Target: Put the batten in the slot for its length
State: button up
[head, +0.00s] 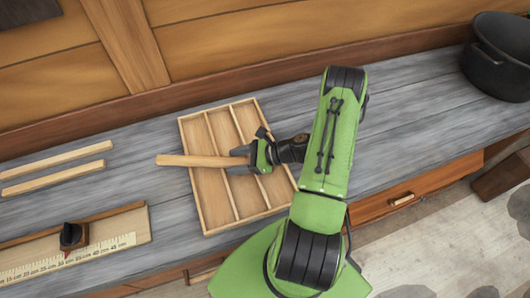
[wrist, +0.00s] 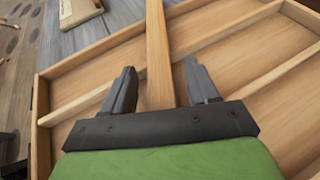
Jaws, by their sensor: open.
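The batten (head: 198,161) is a light wooden strip that lies crosswise over the left part of the tray, its left end sticking out past the left wall. In the wrist view the batten (wrist: 157,45) runs between the two fingers, with gaps showing on both sides. My gripper (head: 239,160) is open around the batten's right part, above the tray; that end is partly hidden by the gripper. The wooden tray (head: 191,178) has three long slots split by thin dividers. I cannot tell whether the batten touches the dividers. The tray wall also shows in the wrist view (wrist: 90,52).
Two loose battens, an upper one (head: 57,159) and a lower one (head: 55,180), lie at the left. A measuring board (head: 120,225) with a dark stop (head: 73,236) lies at front left. A black pot (head: 495,65) stands at far right.

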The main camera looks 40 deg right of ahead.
jog(key=v, duration=1.5)
jog(key=w+a+r+n+g+h, duration=0.2)
jog(key=a+r+n+g+h, duration=0.4)
jog(key=a+r+n, duration=0.75)
jog(key=s+a+r+n+t+h, duration=0.2)
jog(key=s+a+r+n+h, duration=0.2)
jog(key=s+r+n, duration=0.4)
jog(key=s+n, duration=0.2)
jog(key=n, duration=0.2)
jog(key=shift+s+r+t, duration=0.15)
jog(key=shift+s+t, duration=0.1)
jog(key=shift+t, duration=0.15)
jog(key=shift+n, duration=0.25)
